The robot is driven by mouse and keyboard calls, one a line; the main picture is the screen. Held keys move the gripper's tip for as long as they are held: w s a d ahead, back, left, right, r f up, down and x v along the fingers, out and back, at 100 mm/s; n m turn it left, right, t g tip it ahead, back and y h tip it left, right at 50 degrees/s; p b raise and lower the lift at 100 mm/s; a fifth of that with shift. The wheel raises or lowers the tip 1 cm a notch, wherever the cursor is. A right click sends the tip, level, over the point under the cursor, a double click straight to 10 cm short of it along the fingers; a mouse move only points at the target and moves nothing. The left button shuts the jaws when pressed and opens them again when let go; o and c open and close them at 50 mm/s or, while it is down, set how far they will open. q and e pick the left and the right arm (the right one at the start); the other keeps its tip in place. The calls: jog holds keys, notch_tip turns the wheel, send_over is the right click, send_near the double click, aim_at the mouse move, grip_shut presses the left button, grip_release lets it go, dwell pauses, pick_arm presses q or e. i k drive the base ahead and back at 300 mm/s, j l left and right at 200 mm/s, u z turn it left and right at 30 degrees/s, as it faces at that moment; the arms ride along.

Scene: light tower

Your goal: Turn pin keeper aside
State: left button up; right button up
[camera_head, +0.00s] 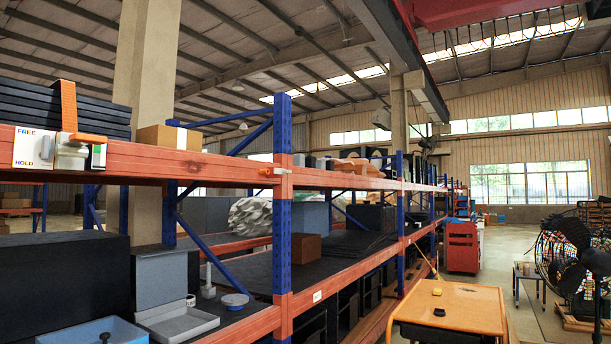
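A small latch fitting (70,157) is fixed on the front of the orange shelf beam at the left. Its white plate (33,148) reads FREE at the top and HOLD at the bottom. An orange lever (88,138) lies roughly level across the fitting's top right, above a small green and white part (98,157). An orange strap (67,104) rises from the fitting over a stack of dark panels. Which part is the pin keeper I cannot tell for certain. Neither of my grippers is in view.
The long orange beam (200,160) runs back to a blue post (283,190). A small orange fitting (268,171) sits near that post. A blue tray (90,330) and grey open box (172,300) are below. A wooden-topped table (455,305) and black fan (570,245) stand right.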

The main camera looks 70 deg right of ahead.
aim_at(276, 171)
jog(key=l+z, duration=0.1)
jog(key=z, duration=1.9)
